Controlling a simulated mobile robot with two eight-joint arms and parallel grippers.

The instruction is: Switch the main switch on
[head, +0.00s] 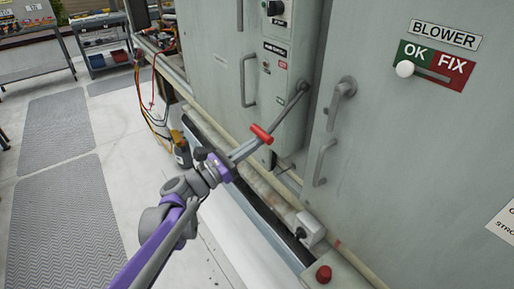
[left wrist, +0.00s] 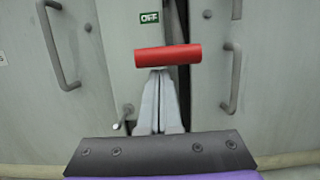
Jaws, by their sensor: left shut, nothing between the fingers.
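The main switch is a lever with a red handle (head: 261,134) on a grey arm running up to a pivot (head: 303,87) on the narrow grey switch box (head: 287,60). The handle points down and toward me. In the left wrist view the red handle (left wrist: 168,54) lies crosswise just past my fingertips, with a green OFF label (left wrist: 149,18) behind it. My left gripper (head: 257,141) is shut and empty, its tips (left wrist: 160,72) right at the handle's lower edge. I cannot tell whether they touch. My right gripper is out of view.
Grey cabinet doors with bar handles (head: 325,162) flank the box. A BLOWER panel (head: 432,65) is at right. A red button (head: 323,274) sits low near the front. Cables and a bottle (head: 181,150) stand behind my arm. The floor at left is open.

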